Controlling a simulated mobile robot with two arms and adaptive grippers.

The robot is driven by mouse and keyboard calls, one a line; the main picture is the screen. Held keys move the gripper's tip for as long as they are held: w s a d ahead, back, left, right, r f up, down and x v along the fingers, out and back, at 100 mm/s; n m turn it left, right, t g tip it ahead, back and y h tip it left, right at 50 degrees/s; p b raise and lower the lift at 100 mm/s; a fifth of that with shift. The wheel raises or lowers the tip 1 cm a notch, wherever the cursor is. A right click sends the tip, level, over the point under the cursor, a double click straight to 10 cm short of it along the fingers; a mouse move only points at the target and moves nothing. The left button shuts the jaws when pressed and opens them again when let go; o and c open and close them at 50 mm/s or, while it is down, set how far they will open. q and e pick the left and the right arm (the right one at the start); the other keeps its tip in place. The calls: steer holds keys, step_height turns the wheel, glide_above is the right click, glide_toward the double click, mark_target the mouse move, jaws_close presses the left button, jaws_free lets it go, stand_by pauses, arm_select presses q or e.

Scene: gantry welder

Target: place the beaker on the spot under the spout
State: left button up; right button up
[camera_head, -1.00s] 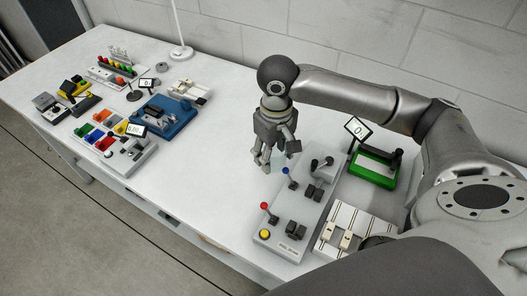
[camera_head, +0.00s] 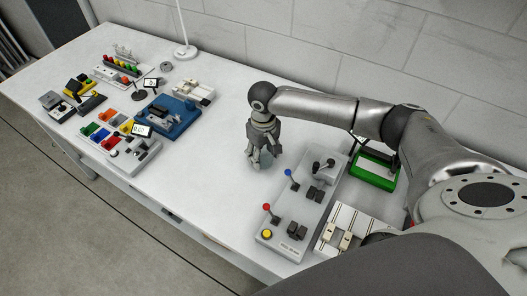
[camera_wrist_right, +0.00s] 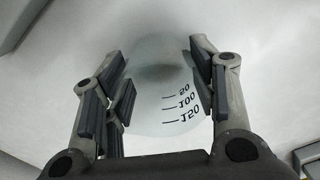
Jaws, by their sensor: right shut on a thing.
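In the right wrist view a clear glass beaker (camera_wrist_right: 165,100) with printed marks 50, 100 and 150 sits between the fingers of my right gripper (camera_wrist_right: 160,85). The pads bear on its sides and my gripper is shut on it. In the head view my right gripper (camera_head: 262,161) points down over the white table, left of the grey lever panel. The beaker is hard to make out there, and I cannot tell whether it touches the table. I cannot pick out the spout or the spot under it with certainty. My left gripper is not in view.
The grey panel (camera_head: 277,240) with red and blue levers stands right of my gripper. A green device (camera_head: 375,172) is behind it, partly behind my arm. A blue fixture (camera_head: 168,117) and several small devices fill the table's left part. The table (camera_head: 205,165) between is clear.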

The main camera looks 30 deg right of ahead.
steer(key=shift+f, duration=0.15)
steer(key=o, duration=0.9)
steer(key=shift+o, duration=0.2)
